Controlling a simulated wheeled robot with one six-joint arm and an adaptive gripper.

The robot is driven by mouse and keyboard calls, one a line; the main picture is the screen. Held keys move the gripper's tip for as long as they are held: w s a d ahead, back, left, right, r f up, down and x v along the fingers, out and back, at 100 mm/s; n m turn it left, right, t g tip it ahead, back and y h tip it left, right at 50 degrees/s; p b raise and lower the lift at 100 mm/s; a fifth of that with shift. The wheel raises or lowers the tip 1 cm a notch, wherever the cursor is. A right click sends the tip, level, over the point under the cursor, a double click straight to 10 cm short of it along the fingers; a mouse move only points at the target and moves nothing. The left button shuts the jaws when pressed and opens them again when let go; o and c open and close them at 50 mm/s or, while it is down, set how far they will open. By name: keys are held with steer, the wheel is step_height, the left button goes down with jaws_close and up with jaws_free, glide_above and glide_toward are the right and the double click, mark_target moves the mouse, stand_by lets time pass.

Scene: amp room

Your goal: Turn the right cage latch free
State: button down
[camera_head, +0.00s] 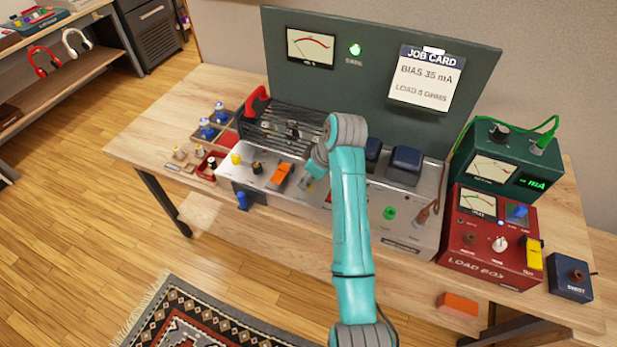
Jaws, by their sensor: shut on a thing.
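The black wire cage (285,128) stands at the left of the metal amp chassis (245,180), against the dark green back panel. A red lever (258,100) stands up at the cage's left end. My gripper (313,174) is low at the cage's right front corner, partly covered by my teal arm. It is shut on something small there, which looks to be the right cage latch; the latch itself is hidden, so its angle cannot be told.
An orange switch (280,174) and a yellow knob (236,159) sit left of my gripper. Dark blue transformers (405,164) stand to its right. A red load box (490,240) and a green meter box (497,165) fill the bench's right end. Loose valves (208,130) lie left.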

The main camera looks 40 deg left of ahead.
steer(key=m+t, duration=0.1)
steer(key=m, duration=0.3)
steer(key=shift+s+t, duration=0.15)
steer(key=shift+t, duration=0.25)
steer(key=m+t+h, duration=0.1)
steer(key=m, duration=0.5)
steer(key=m+t+h, duration=0.1)
steer(key=m, duration=0.1)
steer(key=shift+s+a+m+t, duration=0.1)
steer(key=shift+a+m+t, duration=0.05)
steer(key=shift+m+t, duration=0.15)
steer(key=shift+m+h, duration=0.7)
steer(key=shift+m, duration=0.9)
steer(key=c, duration=0.8)
jaws_free()
steer(key=shift+c, duration=0.2)
